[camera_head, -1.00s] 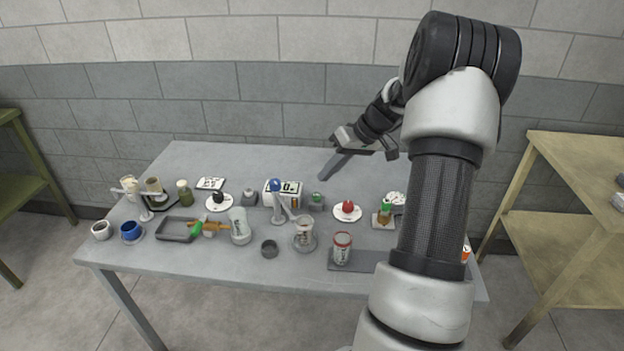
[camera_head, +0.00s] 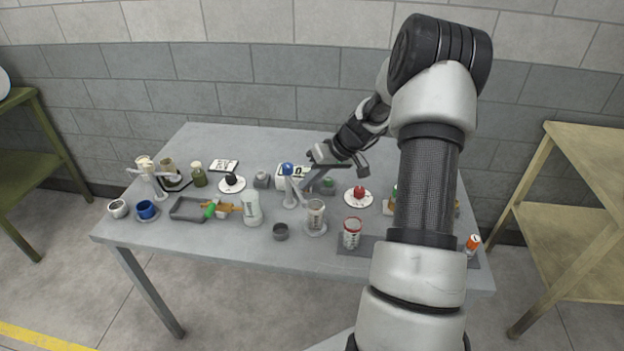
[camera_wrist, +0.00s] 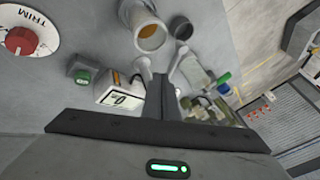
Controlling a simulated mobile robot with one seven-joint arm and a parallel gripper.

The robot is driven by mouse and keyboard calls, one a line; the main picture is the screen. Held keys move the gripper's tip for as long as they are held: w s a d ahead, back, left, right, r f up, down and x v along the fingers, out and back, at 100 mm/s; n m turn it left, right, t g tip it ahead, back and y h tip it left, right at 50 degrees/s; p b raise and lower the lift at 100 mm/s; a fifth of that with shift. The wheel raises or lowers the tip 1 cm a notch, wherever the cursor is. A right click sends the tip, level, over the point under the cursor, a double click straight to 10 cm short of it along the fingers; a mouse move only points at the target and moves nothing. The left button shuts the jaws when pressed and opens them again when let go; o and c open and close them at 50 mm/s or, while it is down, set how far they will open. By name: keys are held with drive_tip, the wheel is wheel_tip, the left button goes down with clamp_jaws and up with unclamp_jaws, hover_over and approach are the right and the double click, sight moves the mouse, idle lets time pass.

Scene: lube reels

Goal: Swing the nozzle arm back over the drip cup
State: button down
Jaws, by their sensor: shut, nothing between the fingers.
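The nozzle stand (camera_head: 289,188) is a white post with a blue cap near the middle of the table. Its slim white nozzle arm slants toward the clear beaker (camera_head: 316,213), which stands on a round base. The small dark grey drip cup (camera_head: 280,231) is in front of the post, left of the beaker. My gripper (camera_head: 304,189) is shut and empty, pointing down just right of the post. In the wrist view its fingers (camera_wrist: 161,82) lie between two white parts of the stand, with the beaker (camera_wrist: 150,35) and drip cup (camera_wrist: 182,28) beyond. I cannot tell whether they touch.
A display box (camera_wrist: 118,98), a green button box (camera_wrist: 82,76) and a red TRIM knob (camera_wrist: 20,40) are close by. A red-rimmed jar (camera_head: 352,233) stands front right. A grey tray (camera_head: 187,210) and a second stand (camera_head: 150,176) are at left.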

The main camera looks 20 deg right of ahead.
drive_tip(key=shift+s+a+f+m+b, duration=0.1)
drive_tip(key=shift+a+m+b, duration=0.2)
drive_tip(key=shift+b, duration=0.35)
drive_tip(key=a+m+b, duration=0.1)
drive_tip(key=b, duration=0.1)
drive_tip(key=a+m+t+h+b, duration=0.1)
drive_tip(key=b, duration=0.1)
drive_tip(key=shift+s+f+m+h, duration=0.15)
drive_tip(key=shift+m+h, duration=0.15)
drive_tip(key=shift+a+r+m+t+h+b, duration=0.2)
drive_tip(key=shift+a+m+t+h+b, duration=0.2)
drive_tip(key=shift+a+m+b, duration=0.6)
drive_tip(key=shift+a+b, duration=0.2)
drive_tip(key=shift+b, duration=0.15)
